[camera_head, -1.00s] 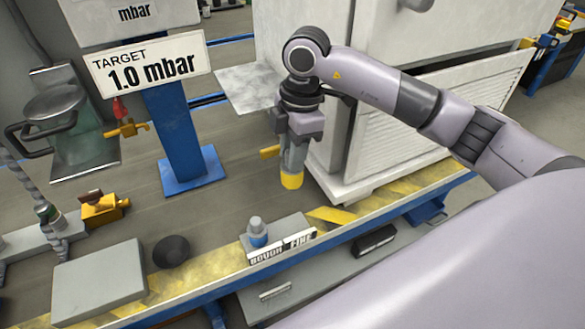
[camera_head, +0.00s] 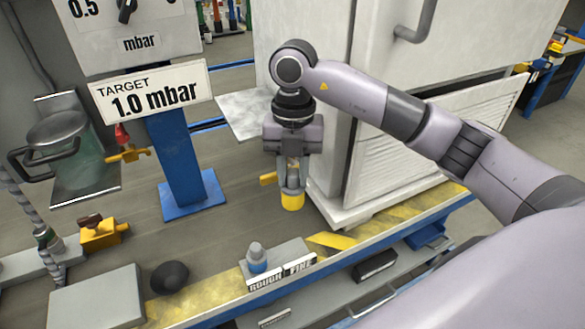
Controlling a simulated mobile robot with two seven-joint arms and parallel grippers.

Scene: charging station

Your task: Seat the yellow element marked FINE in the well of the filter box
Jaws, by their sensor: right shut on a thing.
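My right gripper (camera_head: 291,180) points down in the middle of the view, above the bench and in front of the white cabinet. It is shut on the yellow element (camera_head: 292,201), whose yellow end shows below the fingers. The mark on the element cannot be read. The element hangs upright, clear of the rack (camera_head: 283,277) labelled ROUGH and FINE. A blue element (camera_head: 257,259) with a grey top stands at the ROUGH side. The FINE side looks empty. I cannot make out the filter box's well. My left gripper is not in view.
A blue post (camera_head: 178,150) carries the TARGET 1.0 mbar sign (camera_head: 152,92). A yellow handle (camera_head: 268,179) shows beside the gripper. The white cabinet (camera_head: 400,130) stands close on the right. A grey box (camera_head: 97,297) and black knob (camera_head: 170,277) are at the front left.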

